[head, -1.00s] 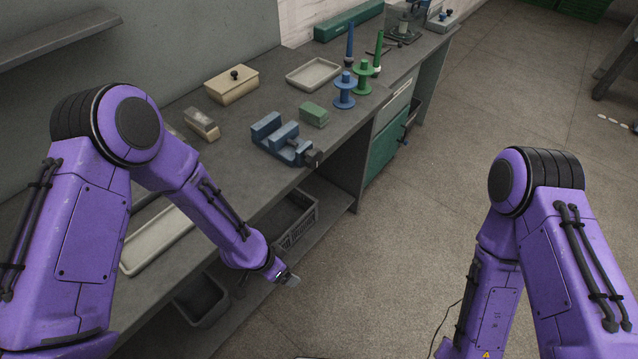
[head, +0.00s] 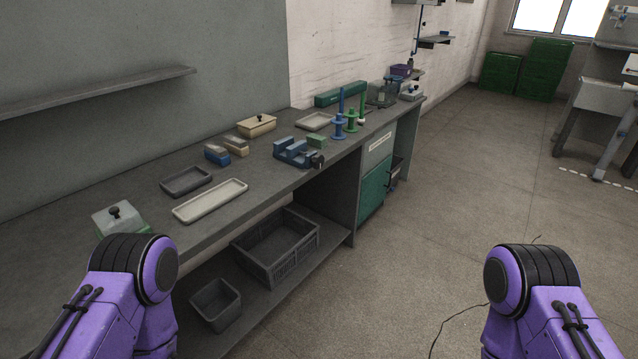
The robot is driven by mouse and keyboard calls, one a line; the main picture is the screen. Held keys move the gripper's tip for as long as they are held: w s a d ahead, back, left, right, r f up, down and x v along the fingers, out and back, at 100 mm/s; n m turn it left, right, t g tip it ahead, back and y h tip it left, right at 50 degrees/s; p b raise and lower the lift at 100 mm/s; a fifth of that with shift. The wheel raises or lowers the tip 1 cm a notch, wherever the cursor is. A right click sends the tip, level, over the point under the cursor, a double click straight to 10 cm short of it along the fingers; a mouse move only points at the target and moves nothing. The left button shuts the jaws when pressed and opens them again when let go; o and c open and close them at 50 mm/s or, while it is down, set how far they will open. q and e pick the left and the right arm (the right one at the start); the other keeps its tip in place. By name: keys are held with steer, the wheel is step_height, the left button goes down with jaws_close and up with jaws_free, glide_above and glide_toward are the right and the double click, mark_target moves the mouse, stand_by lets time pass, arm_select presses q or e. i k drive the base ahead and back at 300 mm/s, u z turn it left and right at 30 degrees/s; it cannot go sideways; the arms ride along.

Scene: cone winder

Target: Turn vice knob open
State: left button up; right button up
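A blue vice (head: 291,152) sits on the grey workbench (head: 235,213) near its front edge. Its dark knob (head: 318,161) sticks out at the right end, at the bench edge. How far the jaws stand apart is too small to tell. Both of my purple arms show only at the bottom left and bottom right, well away from the vice. Neither gripper is in view.
A green block (head: 317,141) stands behind the vice. Blue and green spindles (head: 339,125) stand to its right. A long pale tray (head: 210,201), a dark tray (head: 186,181) and a lidded box (head: 257,126) share the bench. Crates (head: 276,246) sit below.

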mark_target(317, 161)
steer(key=z, duration=0.6)
steer(key=i, duration=1.25)
steer(key=u, duration=0.35)
